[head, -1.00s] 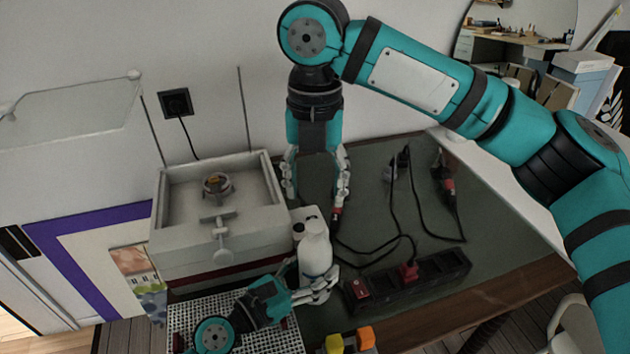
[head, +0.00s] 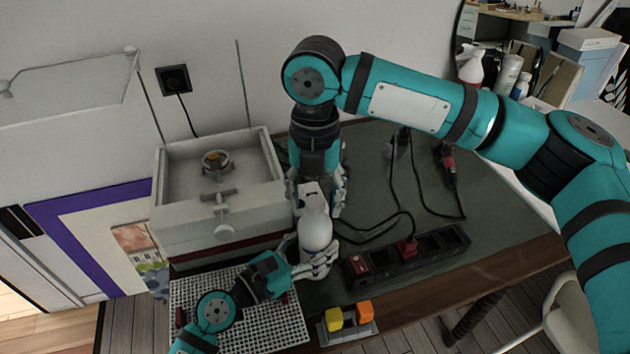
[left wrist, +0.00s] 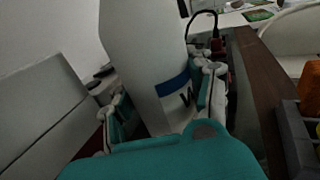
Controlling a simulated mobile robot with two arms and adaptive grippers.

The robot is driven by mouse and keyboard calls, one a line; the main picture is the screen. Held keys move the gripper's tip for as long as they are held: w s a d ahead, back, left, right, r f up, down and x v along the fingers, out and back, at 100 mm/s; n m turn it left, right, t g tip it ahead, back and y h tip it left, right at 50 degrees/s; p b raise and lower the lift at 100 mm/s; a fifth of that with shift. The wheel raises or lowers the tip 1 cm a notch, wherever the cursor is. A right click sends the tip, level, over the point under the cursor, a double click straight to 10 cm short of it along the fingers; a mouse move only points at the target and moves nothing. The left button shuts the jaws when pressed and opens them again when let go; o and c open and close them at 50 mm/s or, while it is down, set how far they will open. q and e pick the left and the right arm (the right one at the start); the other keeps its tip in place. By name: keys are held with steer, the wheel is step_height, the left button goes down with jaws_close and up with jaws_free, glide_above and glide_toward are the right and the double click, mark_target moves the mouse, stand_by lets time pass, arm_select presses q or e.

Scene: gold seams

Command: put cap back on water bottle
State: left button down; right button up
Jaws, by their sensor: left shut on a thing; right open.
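The white water bottle (head: 316,233) stands upright beside the grey box, its rounded top facing the head camera. In the left wrist view the bottle (left wrist: 148,60) shows a blue band and dark lettering. My left gripper (head: 319,264) is shut around the bottle's lower part; its fingers (left wrist: 165,105) lie on either side of it. My right gripper (head: 318,203) points down just behind the bottle, fingers apart. A small white piece with a dark mark (head: 311,190) shows between those fingers; I cannot tell whether they touch it. I cannot make out the cap for certain.
A grey-white box with a valve-like fitting (head: 222,224) stands left of the bottle. A black power strip (head: 410,262) and cables lie to the right. A white perforated tray (head: 180,300) is in front, with yellow and orange blocks (head: 349,315) nearby.

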steer(key=shift+f, duration=0.1)
jaws_close()
steer(key=m, duration=2)
steer(key=shift+m, duration=0.3)
steer(key=m, duration=0.7)
steer(key=shift+o, duration=0.7)
jaws_free()
